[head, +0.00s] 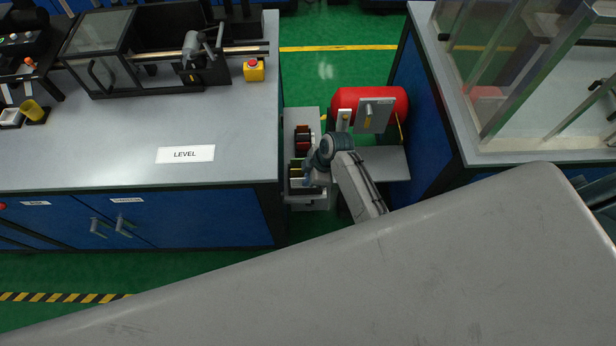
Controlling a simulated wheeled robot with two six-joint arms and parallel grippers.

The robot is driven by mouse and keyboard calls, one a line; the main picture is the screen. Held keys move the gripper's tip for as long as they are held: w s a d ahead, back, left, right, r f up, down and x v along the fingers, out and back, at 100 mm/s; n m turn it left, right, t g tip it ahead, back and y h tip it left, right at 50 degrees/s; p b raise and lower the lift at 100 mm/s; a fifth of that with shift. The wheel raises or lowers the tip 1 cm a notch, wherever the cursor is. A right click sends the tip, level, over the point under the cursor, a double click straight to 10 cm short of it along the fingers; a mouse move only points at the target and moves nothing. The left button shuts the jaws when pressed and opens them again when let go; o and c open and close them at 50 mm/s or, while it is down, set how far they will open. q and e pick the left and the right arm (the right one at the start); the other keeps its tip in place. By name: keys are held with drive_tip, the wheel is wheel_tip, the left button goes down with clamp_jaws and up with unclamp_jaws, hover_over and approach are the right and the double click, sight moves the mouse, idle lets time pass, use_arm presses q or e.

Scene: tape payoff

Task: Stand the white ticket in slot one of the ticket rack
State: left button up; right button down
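I cannot make out a white ticket for certain. A narrow grey unit (303,115) stands in the gap beside the left bench, with small dark red, black and yellowish parts on it. A grey tray-like part (308,202) is at its near end. I cannot tell which part is the ticket rack or where slot one is. My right gripper (309,183) points down over the near end of this unit. Its fingers are small and partly hidden by my wrist, so I cannot tell whether they are open or hold anything. My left gripper is not in view.
A red tank (342,98) with grey and white plates stands behind my wrist. A left bench (95,150) carries a "LEVEL" label (185,154) and a yellow box with a red button (254,70). A right bench (455,115) carries clear panels. Green floor (335,68) is open beyond.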

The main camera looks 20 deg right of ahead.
drive_tip(key=c, duration=1.6)
unclamp_jaws()
drive_tip(key=shift+r, duration=0.1)
drive_tip(key=b+v, duration=0.1)
drive_tip(key=v, duration=0.9)
drive_tip(key=shift+d+r+b, duration=0.15)
drive_tip(key=shift+r+b, duration=0.1)
drive_tip(key=shift+b, duration=0.15)
drive_tip(key=shift+s, duration=0.15)
